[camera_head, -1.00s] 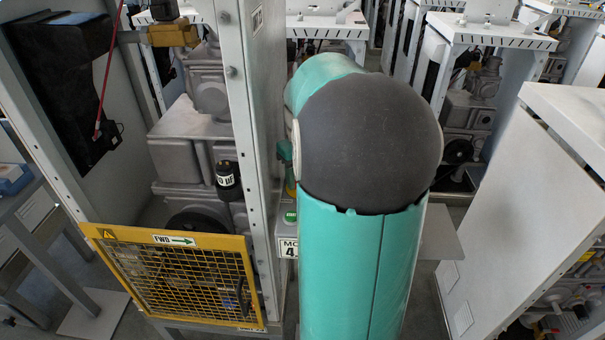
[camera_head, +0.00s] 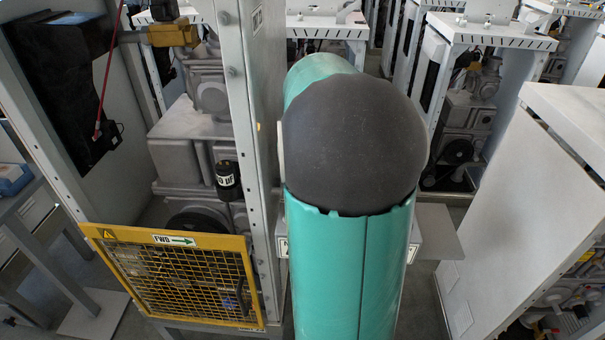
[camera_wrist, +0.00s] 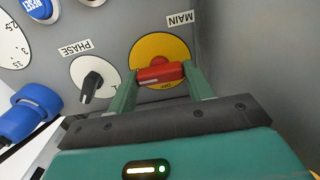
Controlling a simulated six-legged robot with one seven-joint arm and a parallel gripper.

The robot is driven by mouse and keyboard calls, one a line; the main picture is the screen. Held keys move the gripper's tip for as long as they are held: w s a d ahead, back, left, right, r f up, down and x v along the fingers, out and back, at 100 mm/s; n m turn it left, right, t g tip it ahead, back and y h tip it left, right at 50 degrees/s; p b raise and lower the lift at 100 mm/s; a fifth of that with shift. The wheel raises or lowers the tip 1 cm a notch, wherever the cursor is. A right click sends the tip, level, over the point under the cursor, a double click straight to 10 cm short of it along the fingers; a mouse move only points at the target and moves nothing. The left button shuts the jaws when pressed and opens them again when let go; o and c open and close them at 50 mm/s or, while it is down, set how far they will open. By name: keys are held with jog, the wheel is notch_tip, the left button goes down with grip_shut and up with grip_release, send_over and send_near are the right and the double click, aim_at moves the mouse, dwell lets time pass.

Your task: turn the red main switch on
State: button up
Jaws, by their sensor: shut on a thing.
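The red main switch (camera_wrist: 160,73) is in the wrist view, a red handle on a round yellow plate (camera_wrist: 158,44) under a MAIN label (camera_wrist: 180,19). The handle lies nearly level across the plate, and the word OFF shows just below it. My gripper (camera_wrist: 160,76) has one green finger at each end of the red handle and is shut on it. In the head view my arm hides the switch and my gripper.
In the wrist view a black PHASE knob (camera_wrist: 92,84), a blue RESET button (camera_wrist: 38,8) and a blue connector (camera_wrist: 28,112) are to the left. A grey wall (camera_wrist: 250,50) stands close on the right. In the head view a yellow mesh guard (camera_head: 180,275) is at lower left.

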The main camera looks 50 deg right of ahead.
dwell(0.4)
jog(key=o, duration=1)
notch_tip(320, 180, up, 14)
jog(key=shift+f, duration=0.1)
dwell(0.4)
